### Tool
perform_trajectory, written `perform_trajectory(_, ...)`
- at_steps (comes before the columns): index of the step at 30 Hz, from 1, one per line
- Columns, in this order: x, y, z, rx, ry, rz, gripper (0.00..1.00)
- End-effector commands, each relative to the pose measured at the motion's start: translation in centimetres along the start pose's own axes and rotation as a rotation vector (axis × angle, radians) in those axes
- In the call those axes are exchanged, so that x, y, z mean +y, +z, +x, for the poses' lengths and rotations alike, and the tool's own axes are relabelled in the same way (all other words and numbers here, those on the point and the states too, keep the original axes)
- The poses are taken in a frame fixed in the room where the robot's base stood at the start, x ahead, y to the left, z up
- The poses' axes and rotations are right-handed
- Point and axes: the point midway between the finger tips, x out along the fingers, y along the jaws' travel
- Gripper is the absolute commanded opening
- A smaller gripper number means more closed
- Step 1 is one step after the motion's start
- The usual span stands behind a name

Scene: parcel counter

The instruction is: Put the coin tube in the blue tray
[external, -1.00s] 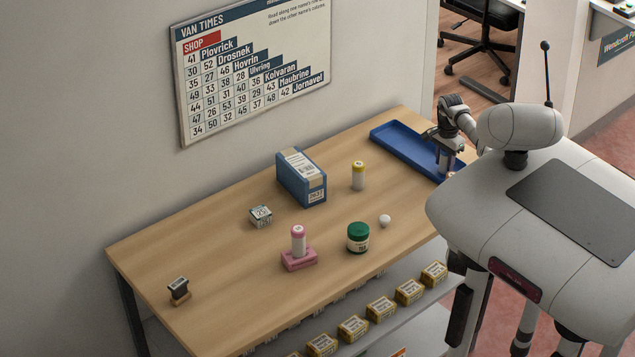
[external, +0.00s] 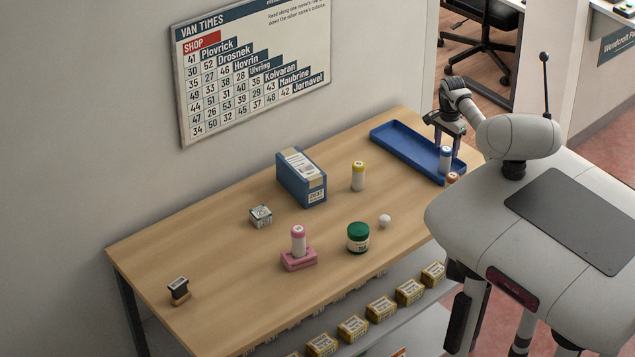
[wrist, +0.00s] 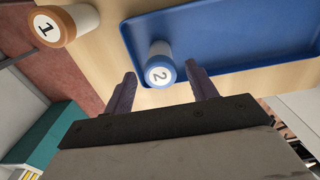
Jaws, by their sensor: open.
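A white coin tube with a blue cap marked 2 (external: 445,160) stands upright in the right end of the blue tray (external: 392,143). It also shows in the wrist view (wrist: 159,66), inside the tray wall. My gripper (external: 447,146) is open just above this tube, its fingers apart on either side of the cap and clear of it. A tube with an orange-brown cap marked 1 (wrist: 66,25) stands on the counter outside the tray; only its top shows in the external view (external: 452,178).
A yellow-capped tube (external: 358,176), a blue box (external: 302,180), a white ball (external: 385,221), a green-lidded jar (external: 358,238), a pink-capped tube (external: 298,240) in a pink holder (external: 299,261), a small patterned box (external: 261,216) and a stamp (external: 179,290) stand on the counter. The tray's left part is empty.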

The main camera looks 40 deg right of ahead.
Motion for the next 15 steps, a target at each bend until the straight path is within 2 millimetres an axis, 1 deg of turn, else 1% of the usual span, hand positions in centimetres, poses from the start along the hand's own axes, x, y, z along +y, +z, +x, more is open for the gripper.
perform_trajectory(3, -0.1, 0.0, -2.4, 0.003, -0.001, 0.002, 0.57)
perform_trajectory(6, 0.0, 0.0, -4.0, 0.001, -0.001, 0.002, 0.57)
perform_trajectory(10, 0.0, 0.0, -5.4, 0.001, 0.0, 0.001, 0.57)
perform_trajectory(15, 0.0, 0.0, -6.0, -0.002, 0.0, 0.001, 0.57)
